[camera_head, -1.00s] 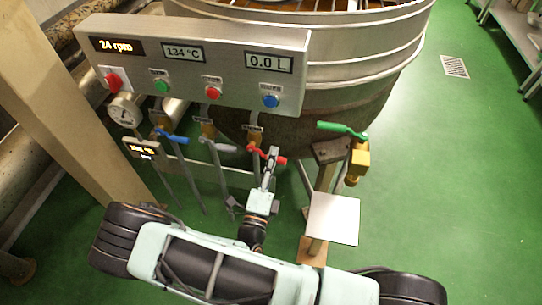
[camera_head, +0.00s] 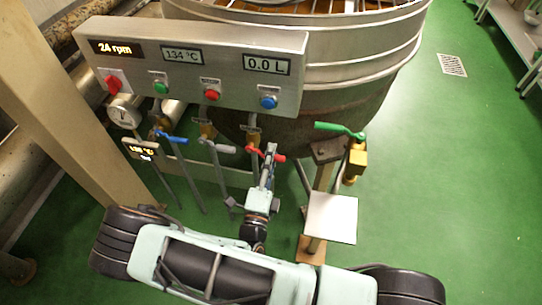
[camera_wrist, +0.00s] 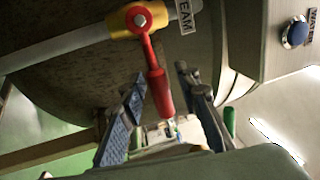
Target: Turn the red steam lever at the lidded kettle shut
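The red steam lever (camera_head: 279,157) sits on a valve under the panel, in front of the kettle (camera_head: 330,85). In the wrist view the lever (camera_wrist: 159,90) hangs from a bolt on the yellow valve body (camera_wrist: 122,25), its grip end pointing toward me. A partly cut-off "STEAM" tag (camera_wrist: 187,14) is beside it. My gripper (camera_head: 269,153) is at the lever and hides part of it in the head view. In the wrist view my gripper (camera_wrist: 165,100) is open, one finger on each side of the red grip, with gaps showing on both sides.
A blue-handled valve (camera_head: 172,138) and a grey-handled valve (camera_head: 218,146) stand left of the red lever. A green-handled valve (camera_head: 340,129) is to the right. The control panel (camera_head: 225,83) overhangs the levers. Green floor (camera_head: 430,180) is clear at right.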

